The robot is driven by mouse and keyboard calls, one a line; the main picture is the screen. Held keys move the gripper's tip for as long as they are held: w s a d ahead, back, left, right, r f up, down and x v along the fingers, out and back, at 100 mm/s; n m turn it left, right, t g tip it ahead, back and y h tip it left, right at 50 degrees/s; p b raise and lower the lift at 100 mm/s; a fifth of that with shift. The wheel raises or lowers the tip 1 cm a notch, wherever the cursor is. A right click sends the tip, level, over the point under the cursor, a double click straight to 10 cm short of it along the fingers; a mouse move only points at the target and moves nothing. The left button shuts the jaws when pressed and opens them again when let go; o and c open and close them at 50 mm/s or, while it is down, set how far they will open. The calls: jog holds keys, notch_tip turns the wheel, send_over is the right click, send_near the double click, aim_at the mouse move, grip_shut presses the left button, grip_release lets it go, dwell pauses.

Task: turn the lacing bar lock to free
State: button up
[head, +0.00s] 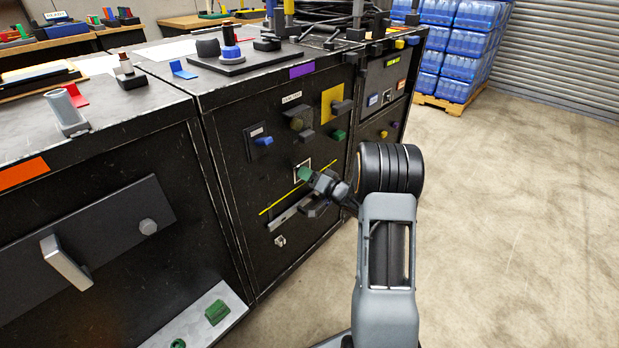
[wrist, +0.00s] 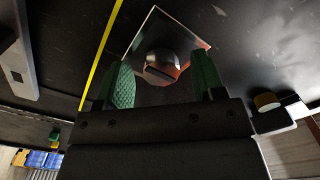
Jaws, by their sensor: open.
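A small rounded knob (wrist: 162,66) with a dark flat face and an orange-red edge sits on a square plate with a pale outline (wrist: 150,20) in the wrist view. I take it to be the lacing bar lock; no readable label confirms this. My gripper (wrist: 161,72) is open, with one green fingertip on each side of the knob and a visible gap to both. In the head view my gripper (head: 306,174) is at the pale-outlined square on the black cabinet front, and it hides the knob. The knob's set position cannot be read.
A yellow line (head: 284,200) and a grey bar (head: 283,220) run just below the square. A blue handle (head: 264,141), a green knob (head: 339,135) and a yellow plate (head: 328,100) are above it. The floor (head: 500,220) at right is clear.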

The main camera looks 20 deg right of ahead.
jog(key=shift+w+a, duration=0.15)
jog(key=shift+w, duration=0.1)
jog(key=c, duration=0.9)
